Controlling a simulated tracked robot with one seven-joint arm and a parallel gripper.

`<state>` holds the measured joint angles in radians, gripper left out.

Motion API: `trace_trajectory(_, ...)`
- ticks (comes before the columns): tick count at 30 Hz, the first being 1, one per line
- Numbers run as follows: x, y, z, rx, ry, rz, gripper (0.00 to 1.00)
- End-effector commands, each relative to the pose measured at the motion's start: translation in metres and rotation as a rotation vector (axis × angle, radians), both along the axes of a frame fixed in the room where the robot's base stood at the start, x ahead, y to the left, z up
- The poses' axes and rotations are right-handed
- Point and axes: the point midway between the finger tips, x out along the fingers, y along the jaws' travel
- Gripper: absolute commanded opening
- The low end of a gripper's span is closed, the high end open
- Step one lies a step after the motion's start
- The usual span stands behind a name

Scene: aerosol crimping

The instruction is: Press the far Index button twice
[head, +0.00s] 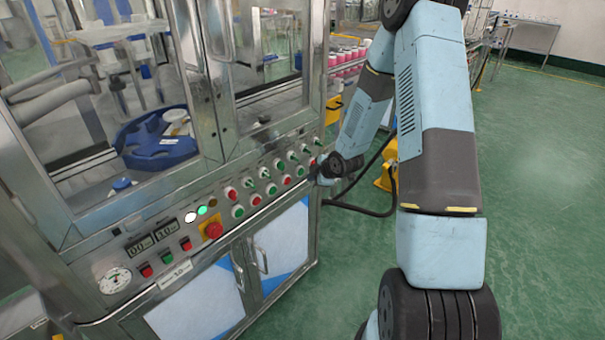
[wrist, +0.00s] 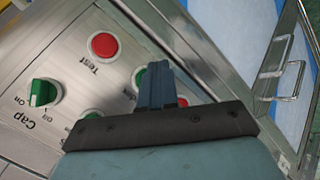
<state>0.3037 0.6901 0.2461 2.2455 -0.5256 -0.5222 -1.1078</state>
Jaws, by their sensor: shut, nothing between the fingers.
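The machine's control panel (head: 225,215) carries rows of red and green buttons and selector knobs. My gripper (head: 318,174) is at the panel's far right end in the head view. In the wrist view my gripper (wrist: 153,68) is shut and empty, its fingertips over the panel beside a partly covered green button (wrist: 139,77). Whether they touch it I cannot tell. A red button (wrist: 103,46) labelled Test is to their left. Another red button (wrist: 183,102) is mostly hidden behind the gripper.
A green Cap knob (wrist: 43,92) is on the panel at left. Cabinet doors with handles (head: 262,258) are below. A black cable (head: 370,205) hangs behind my arm. Green floor at right is open.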

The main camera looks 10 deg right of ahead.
Motion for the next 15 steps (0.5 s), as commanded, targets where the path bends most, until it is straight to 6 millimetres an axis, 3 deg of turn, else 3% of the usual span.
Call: trace_trajectory(15,-0.032,-0.023,0.000,0.001,-0.001,-0.001,0.00)
